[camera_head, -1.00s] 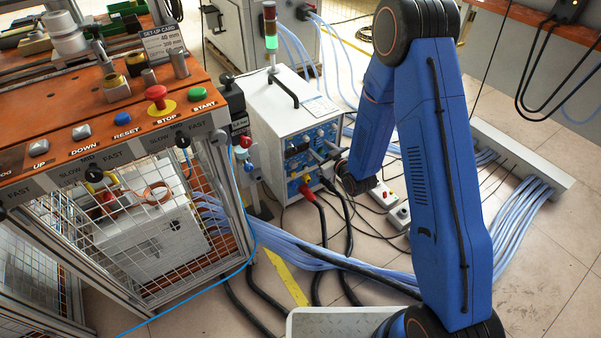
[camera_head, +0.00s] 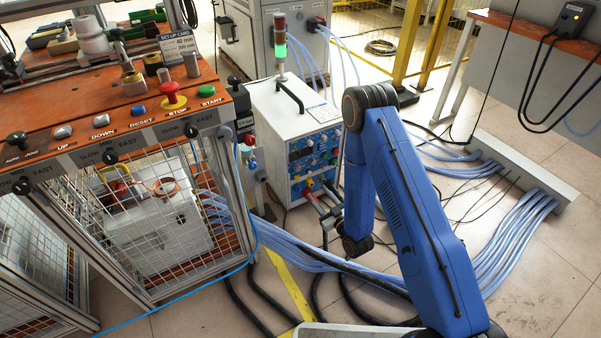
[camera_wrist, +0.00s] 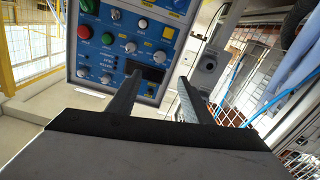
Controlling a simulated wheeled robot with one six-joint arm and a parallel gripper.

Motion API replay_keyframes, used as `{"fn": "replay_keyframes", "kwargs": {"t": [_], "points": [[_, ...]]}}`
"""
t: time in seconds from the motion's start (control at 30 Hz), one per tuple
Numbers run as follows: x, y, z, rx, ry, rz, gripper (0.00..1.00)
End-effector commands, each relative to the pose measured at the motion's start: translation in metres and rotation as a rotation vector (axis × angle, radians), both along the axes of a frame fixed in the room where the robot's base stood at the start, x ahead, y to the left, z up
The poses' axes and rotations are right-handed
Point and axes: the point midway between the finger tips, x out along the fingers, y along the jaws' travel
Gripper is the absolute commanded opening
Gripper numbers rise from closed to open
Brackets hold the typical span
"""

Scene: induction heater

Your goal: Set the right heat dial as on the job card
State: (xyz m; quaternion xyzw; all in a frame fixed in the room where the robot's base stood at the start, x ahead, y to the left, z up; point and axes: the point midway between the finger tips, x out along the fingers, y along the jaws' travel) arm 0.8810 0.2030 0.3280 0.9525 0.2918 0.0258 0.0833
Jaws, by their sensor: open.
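The induction heater (camera_head: 283,135) is a white box with a blue front panel (camera_head: 312,150). In the wrist view the panel (camera_wrist: 97,52) shows tilted, with several grey knobs, including one by the dark display (camera_wrist: 130,47) and another beside it (camera_wrist: 160,57). I cannot tell which is the right heat dial, nor read the settings. A printed sheet (camera_head: 322,112) lies on the heater's top, too small to read. My gripper (camera_wrist: 160,80) is open and empty, its fingers pointing toward the panel near the display; contact is not visible. In the head view my gripper (camera_head: 324,203) is low before the panel.
A grey socket-like box (camera_wrist: 207,62) stands out beside the panel in the wrist view. The caged bench (camera_head: 120,130) with buttons and a set-up card (camera_head: 180,45) is left of the heater. Blue hoses (camera_head: 290,250) and black cables cross the floor in front.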

Motion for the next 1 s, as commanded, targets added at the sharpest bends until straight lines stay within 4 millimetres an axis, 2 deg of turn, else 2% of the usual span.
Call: {"fn": "replay_keyframes", "kwargs": {"t": [0.7,1.0], "points": [[0.101,0.069,0.001,0.001,-0.002,0.0,0.46],[0.131,0.089,0.001,0.0,0.0,0.0,0.46]]}}
